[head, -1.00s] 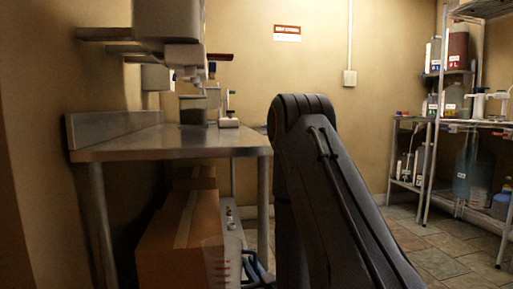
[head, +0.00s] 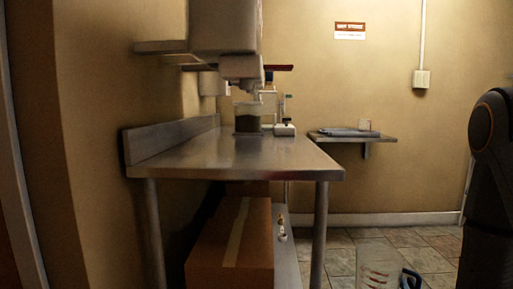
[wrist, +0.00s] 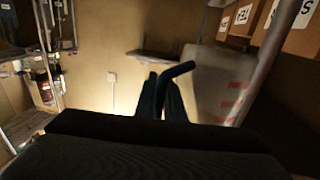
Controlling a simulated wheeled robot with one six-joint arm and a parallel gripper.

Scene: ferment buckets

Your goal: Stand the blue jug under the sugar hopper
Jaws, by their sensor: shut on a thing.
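The blue jug is a clear, see-through body with red marks and a blue handle. Its body (head: 374,272) and handle (head: 411,279) show at the bottom right of the head view, cut by the lower edge. In the wrist view the body (wrist: 222,85) is right of my gripper (wrist: 161,92), whose dark fingers are shut on the handle (wrist: 178,73). The jug hangs in front of the steel table (head: 235,158), right of its near leg. The sugar hopper appears to be the pale box (head: 224,25) with a spout above the table; I read no label on it.
A dark-filled container (head: 247,120) stands on the table below the spout, with a small device (head: 284,129) beside it. A cardboard box (head: 232,245) sits underneath. A small wall shelf (head: 352,138) is behind. The near tabletop is clear.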

